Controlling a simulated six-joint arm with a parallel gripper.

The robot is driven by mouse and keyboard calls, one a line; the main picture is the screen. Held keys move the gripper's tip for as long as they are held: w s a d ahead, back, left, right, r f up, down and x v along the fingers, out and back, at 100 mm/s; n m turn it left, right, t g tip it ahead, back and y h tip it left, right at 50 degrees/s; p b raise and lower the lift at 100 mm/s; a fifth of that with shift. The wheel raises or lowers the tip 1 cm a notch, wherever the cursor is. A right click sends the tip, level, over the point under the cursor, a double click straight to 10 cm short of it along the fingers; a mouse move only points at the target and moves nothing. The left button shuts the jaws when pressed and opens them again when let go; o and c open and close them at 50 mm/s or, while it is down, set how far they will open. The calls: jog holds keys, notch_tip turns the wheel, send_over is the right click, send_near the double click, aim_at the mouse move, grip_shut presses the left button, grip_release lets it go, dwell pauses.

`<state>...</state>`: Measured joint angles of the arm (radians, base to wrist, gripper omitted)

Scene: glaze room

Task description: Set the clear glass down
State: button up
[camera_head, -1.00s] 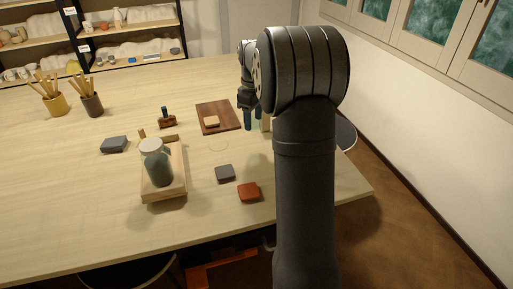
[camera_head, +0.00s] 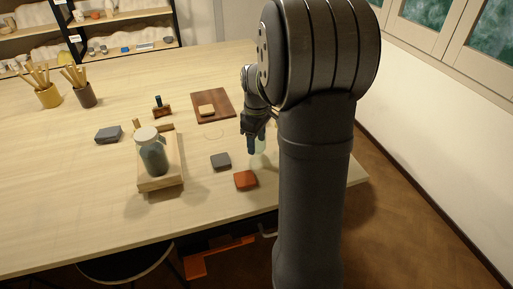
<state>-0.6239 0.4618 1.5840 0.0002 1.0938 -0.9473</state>
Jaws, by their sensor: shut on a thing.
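My gripper (camera_head: 252,148) points down over the right part of the table, partly behind my own arm. It is shut on the clear glass (camera_head: 261,147), of which a pale, see-through part shows beside the fingers. The rest of the glass is hidden by the gripper and arm. I cannot tell whether its base touches the table (camera_head: 80,185). A faint ring mark (camera_head: 213,132) lies on the table left of the gripper.
A grey block (camera_head: 221,161) and a red block (camera_head: 245,180) lie left of and nearer than the gripper. A brown board (camera_head: 213,97) lies behind. A lidded jar (camera_head: 153,158) stands on a wooden tray (camera_head: 161,184).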

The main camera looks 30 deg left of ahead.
jog(key=shift+f, duration=1.6)
jog(key=shift+f, duration=0.15)
jog(key=o, duration=1.1)
jog(key=shift+c, duration=0.2)
notch_tip(320, 180, up, 12)
